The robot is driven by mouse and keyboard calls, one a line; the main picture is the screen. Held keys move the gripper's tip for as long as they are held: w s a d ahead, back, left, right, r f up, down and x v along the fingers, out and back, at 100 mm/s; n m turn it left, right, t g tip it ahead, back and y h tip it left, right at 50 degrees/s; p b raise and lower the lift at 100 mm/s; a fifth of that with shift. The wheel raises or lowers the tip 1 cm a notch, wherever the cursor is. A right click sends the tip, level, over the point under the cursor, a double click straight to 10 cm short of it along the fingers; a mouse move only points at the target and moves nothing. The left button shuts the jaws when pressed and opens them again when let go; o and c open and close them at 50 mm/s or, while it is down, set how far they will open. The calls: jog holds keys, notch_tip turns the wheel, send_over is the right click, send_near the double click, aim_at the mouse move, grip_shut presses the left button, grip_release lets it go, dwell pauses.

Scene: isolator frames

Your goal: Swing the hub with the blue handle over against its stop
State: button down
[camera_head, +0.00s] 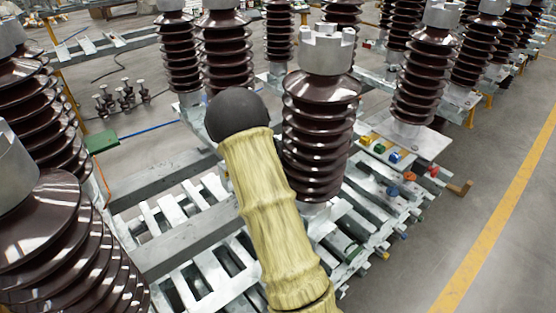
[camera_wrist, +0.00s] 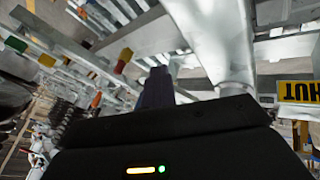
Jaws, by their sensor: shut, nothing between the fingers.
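Two small blue blocks show in the head view, one (camera_head: 394,157) on the plate at the foot of the right insulator and one (camera_head: 393,190) lower on the frame. I cannot tell which, if either, is the blue handle of the hub. The hub and its stop cannot be made out. My gripper (camera_wrist: 158,77) shows in the wrist view as dark fingers, shut and empty, pointing at the grey metal frame. No blue handle is clear there. In the head view my gripper is not visible; my sleeved arm covers the middle.
Brown ribbed insulators stand all around, one (camera_head: 322,120) just behind my arm. Yellow (camera_head: 366,140), green (camera_head: 379,148) and red (camera_head: 433,171) blocks sit near the blue ones. A pale tube (camera_wrist: 212,40) and a yellow sign (camera_wrist: 298,92) are close in the wrist view. Floor at right is clear.

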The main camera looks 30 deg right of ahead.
jog(key=v, duration=1.7)
jog(key=shift+r+b, duration=0.2)
jog(key=shift+b, duration=0.15)
notch_tip(320, 180, down, 8)
jog(key=a+n+h+p, duration=0.1)
jog(key=n+h+p, duration=0.1)
jog(key=n+p, duration=0.6)
jog(key=w+a+n+t+h+p, duration=0.1)
jog(key=n+h+p, duration=0.1)
jog(key=n+p, duration=0.7)
jog(key=n, duration=0.8)
jog(key=shift+a+r+h, duration=0.15)
jog(key=shift+a+h, duration=0.15)
jog(key=shift+w+d, duration=0.1)
jog(key=shift+w, duration=0.1)
